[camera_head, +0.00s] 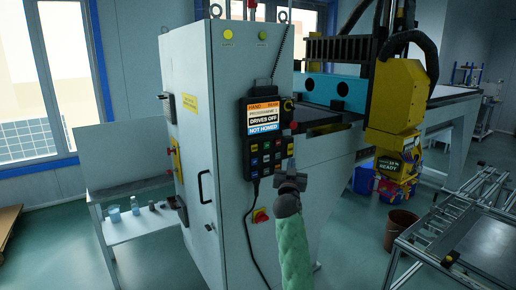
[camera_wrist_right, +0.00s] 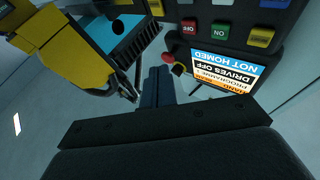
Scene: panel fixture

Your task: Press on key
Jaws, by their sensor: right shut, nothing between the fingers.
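The dark control pendant (camera_head: 245,158) hangs on the front of the grey cabinet, its lit screen (camera_head: 264,117) reading "DRIVES OFF" and "NOT HOMED". In the right wrist view the pendant appears upside down, with the green ON key (camera_wrist_right: 221,30) between the red OFF key (camera_wrist_right: 189,27) and a yellow key (camera_wrist_right: 260,38). My right gripper (camera_head: 291,177) is shut and empty, just below and right of the keypad in the head view. Its fingers (camera_wrist_right: 157,85) also show in the right wrist view, apart from the ON key. My left gripper is out of view.
A red knob (camera_wrist_right: 169,57) sits at the pendant's side. A yellow machine head (camera_head: 396,95) and a bucket (camera_head: 400,229) stand at right.

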